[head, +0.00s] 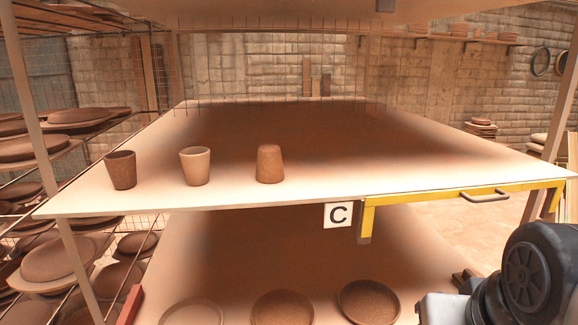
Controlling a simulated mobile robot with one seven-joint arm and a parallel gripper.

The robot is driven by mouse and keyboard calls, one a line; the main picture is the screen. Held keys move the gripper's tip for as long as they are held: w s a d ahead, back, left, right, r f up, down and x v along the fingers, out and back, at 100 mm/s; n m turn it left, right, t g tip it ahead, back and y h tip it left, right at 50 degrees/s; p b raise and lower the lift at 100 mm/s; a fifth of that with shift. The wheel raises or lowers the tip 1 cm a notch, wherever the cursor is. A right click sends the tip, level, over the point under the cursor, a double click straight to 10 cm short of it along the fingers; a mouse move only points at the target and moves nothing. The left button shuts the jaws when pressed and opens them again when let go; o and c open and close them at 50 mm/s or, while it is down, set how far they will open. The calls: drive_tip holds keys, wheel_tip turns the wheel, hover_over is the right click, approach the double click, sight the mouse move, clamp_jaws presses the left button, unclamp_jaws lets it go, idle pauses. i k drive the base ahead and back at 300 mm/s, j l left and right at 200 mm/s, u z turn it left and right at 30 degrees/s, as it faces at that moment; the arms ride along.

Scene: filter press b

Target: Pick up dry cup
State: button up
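Three clay cups stand in a row on the upper shelf (330,188) near its front edge, spaced apart. The left cup (121,172) is dark brown and upright. The middle cup (195,168) is the palest, a light tan, and upright. The right cup (270,166) is mid-brown and upside down. No label marks which cup is dry; the pale colour of the middle one looks driest. My gripper is not in view; only part of my arm shows at the lower right.
Several plates, including one plate (369,301), lie on the lower shelf. A post (62,215) and a rack of plates stand left. The upper shelf behind the cups is clear.

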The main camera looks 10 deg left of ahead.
sight(195, 160)
drive_tip(key=u, duration=1.35)
